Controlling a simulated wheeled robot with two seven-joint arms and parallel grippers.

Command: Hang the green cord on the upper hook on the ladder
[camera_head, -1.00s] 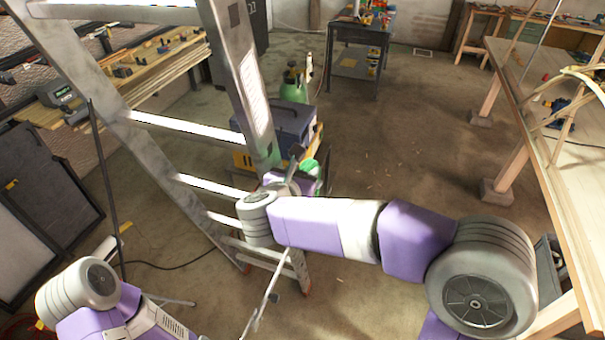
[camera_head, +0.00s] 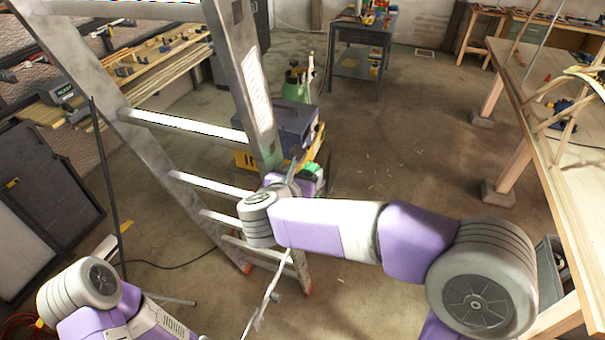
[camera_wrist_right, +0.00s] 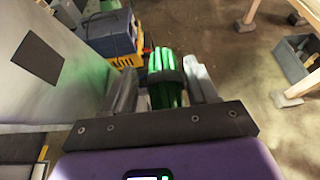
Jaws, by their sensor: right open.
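The aluminium stepladder (camera_head: 240,65) stands at the left centre of the head view. My right gripper (camera_head: 303,172) is beside its right-hand rail, partly hidden behind my own wrist. The green cord (camera_head: 314,169) shows as a small patch at this gripper. In the right wrist view the cord is a coiled bundle (camera_wrist_right: 168,88) with a dark band across it. It lies between the two grey fingers of my open right gripper (camera_wrist_right: 163,92), with a gap visible on the right side. I cannot make out the upper hook. My left arm shows at the lower left, its gripper out of view.
A blue-grey box (camera_head: 290,125) and a green bottle (camera_head: 295,88) stand behind the ladder. A long wooden workbench (camera_head: 560,190) runs along the right. A dark cart (camera_head: 360,50) stands at the back. The floor between the ladder and the workbench is clear.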

